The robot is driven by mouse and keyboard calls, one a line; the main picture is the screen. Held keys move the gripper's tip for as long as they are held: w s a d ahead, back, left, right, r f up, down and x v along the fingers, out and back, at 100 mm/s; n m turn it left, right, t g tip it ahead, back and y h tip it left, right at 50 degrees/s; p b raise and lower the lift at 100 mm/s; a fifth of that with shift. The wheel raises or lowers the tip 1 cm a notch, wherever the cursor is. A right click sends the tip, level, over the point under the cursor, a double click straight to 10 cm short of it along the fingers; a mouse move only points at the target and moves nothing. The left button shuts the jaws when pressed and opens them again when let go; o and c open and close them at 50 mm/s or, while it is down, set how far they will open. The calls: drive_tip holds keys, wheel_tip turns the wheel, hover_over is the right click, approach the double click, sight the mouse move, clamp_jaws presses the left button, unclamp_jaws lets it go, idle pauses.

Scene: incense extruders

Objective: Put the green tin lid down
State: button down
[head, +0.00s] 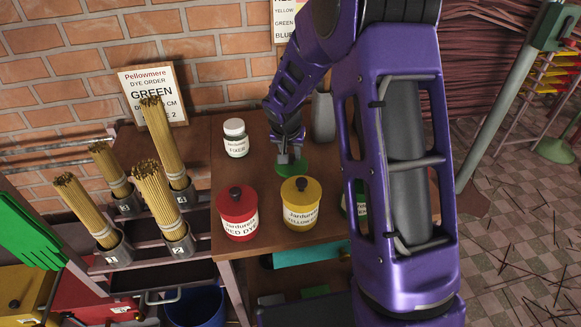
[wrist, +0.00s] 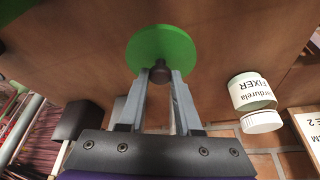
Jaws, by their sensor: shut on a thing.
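The green tin lid (wrist: 160,48) is a round green disc with a dark knob. My gripper (wrist: 160,74) is shut on the knob in the wrist view. In the head view the lid (head: 289,169) is at my gripper (head: 284,157), over the back part of the brown table, behind the yellow tin. I cannot tell whether the lid touches the table. A green tin (head: 361,198) stands right of the yellow tin and is mostly hidden by my arm.
A red dye tin (head: 238,214) and a yellow dye tin (head: 300,204), both lidded, stand near the table's front. A white fixer jar (head: 235,138) stands at the back left and also shows in the wrist view (wrist: 250,92). Incense bundles (head: 163,195) stand in cups at left.

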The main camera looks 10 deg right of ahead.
sight(291, 165)
drive_tip(key=shift+f+b, duration=0.4)
drive_tip(key=shift+f, duration=1.5)
drive_tip(key=shift+f, duration=0.2)
drive_tip(key=c, duration=0.6)
unclamp_jaws()
drive_tip(key=shift+r, duration=0.1)
drive_tip(key=shift+r, duration=0.3)
drive_tip(key=p+v, duration=0.2)
drive_tip(key=v, duration=0.9)
drive_tip(key=shift+s+r, duration=0.2)
drive_tip(key=shift+r, duration=0.1)
